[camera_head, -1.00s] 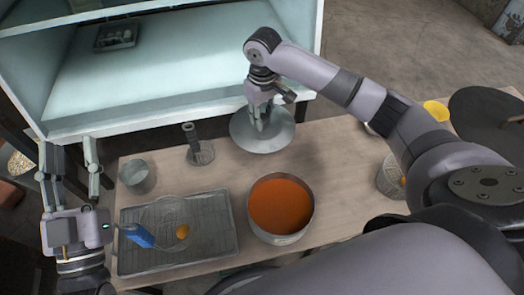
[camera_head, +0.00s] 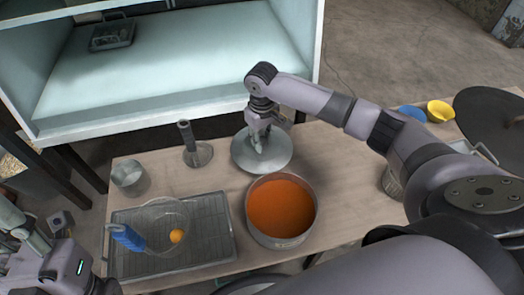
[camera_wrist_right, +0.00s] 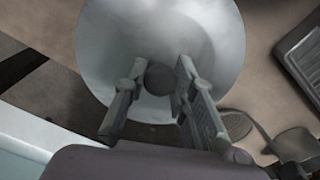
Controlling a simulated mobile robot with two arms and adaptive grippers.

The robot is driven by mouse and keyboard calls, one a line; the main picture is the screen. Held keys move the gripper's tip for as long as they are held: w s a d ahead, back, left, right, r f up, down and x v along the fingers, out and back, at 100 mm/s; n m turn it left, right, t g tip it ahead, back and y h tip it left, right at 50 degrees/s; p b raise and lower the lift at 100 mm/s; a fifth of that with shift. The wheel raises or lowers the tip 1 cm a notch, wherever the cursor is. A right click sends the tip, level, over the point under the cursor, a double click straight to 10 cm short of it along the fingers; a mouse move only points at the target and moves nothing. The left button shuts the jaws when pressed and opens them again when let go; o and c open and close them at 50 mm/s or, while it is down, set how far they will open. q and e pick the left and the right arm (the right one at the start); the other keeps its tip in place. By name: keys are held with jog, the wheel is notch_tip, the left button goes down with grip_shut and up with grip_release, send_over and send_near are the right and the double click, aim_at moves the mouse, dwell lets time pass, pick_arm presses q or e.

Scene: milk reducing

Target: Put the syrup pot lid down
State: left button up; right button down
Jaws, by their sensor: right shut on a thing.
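The syrup pot lid (camera_head: 280,152) is a round grey metal disc at the back edge of the table, behind the pot. My right gripper (camera_head: 258,143) is over its centre. In the right wrist view, the fingers (camera_wrist_right: 158,92) are shut on the dark round knob (camera_wrist_right: 161,76) of the lid (camera_wrist_right: 160,28). The lid looks close to the tabletop; I cannot tell whether it touches. The syrup pot (camera_head: 281,235) stands uncovered, full of orange liquid. My left gripper (camera_head: 50,262) is at the lower left, partly cut off, its finger opening unclear.
A pale cabinet (camera_head: 180,70) borders the table's back. Blue and yellow bowls (camera_head: 440,111) are at right.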

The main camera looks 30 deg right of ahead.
notch_tip(320, 180, down, 5)
jog(key=shift+f+b, duration=0.2)
jog(key=shift+b, duration=1)
jog(key=shift+r, duration=0.1)
jog(key=c, duration=1.3)
grip_release()
